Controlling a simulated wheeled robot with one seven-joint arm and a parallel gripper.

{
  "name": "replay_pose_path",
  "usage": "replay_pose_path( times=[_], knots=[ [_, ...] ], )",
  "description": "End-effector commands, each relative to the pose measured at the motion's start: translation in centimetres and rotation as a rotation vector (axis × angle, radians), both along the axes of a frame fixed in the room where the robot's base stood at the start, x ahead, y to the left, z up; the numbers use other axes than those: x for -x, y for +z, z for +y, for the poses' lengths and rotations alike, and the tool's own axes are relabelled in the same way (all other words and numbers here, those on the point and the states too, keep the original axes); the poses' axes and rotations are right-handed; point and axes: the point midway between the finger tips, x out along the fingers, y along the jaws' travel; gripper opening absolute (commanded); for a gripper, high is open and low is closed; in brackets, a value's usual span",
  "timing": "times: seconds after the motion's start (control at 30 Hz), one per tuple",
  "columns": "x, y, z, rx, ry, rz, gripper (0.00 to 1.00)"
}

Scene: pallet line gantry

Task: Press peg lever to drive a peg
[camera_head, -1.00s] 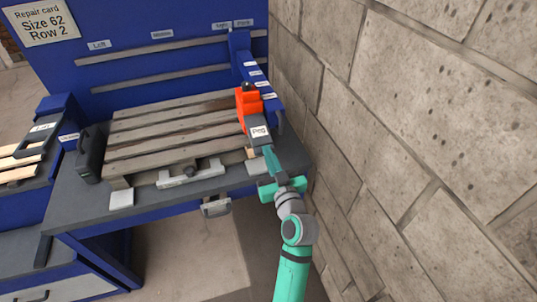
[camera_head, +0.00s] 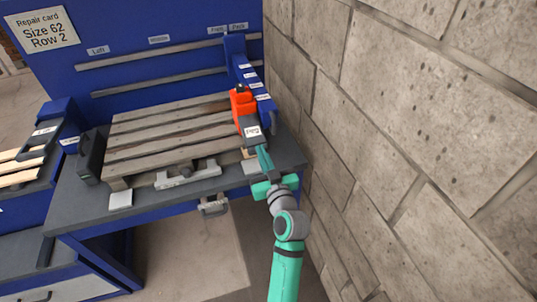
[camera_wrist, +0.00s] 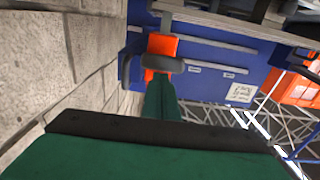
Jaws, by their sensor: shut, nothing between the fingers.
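The orange peg unit (camera_head: 243,103) stands at the right end of the wooden pallet (camera_head: 165,133) on the bench. Its dark grey lever, labelled Peg (camera_head: 252,131), points toward the bench's front edge. My gripper (camera_head: 262,149) is shut and empty, its teal fingertips at the front end of the lever. I cannot tell if they touch it. In the wrist view my green fingers (camera_wrist: 160,90) point at the lever's dark rounded end (camera_wrist: 163,63), with the orange unit (camera_wrist: 163,45) behind it. No peg is clearly visible.
A stone block wall (camera_head: 420,120) stands close on the right of my arm. A blue labelled rail (camera_head: 248,75) runs behind the lever. A grey clamp bar (camera_head: 188,175) lies at the pallet's front, and a black case-like block (camera_head: 90,155) stands at its left. A repair card (camera_head: 42,27) reads Size 62, Row 2.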

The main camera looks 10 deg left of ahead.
Motion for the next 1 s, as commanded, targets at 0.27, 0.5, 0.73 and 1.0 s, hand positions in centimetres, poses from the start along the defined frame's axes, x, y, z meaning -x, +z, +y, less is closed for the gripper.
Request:
replay_pose_path(
  times=[0.27, 0.5, 0.73, 1.0],
  knots=[
    [-0.5, -5.1, 1.2, 0.034, 0.015, 0.093, 0.0],
    [-0.7, -5.1, 1.7, 0.041, 0.013, 0.091, 0.0],
    [-0.3, -2.2, 1.7, 0.035, 0.013, 0.061, 0.0],
    [1.7, 4.3, -1.3, -0.011, 0.012, 0.001, 0.0]
  ],
)
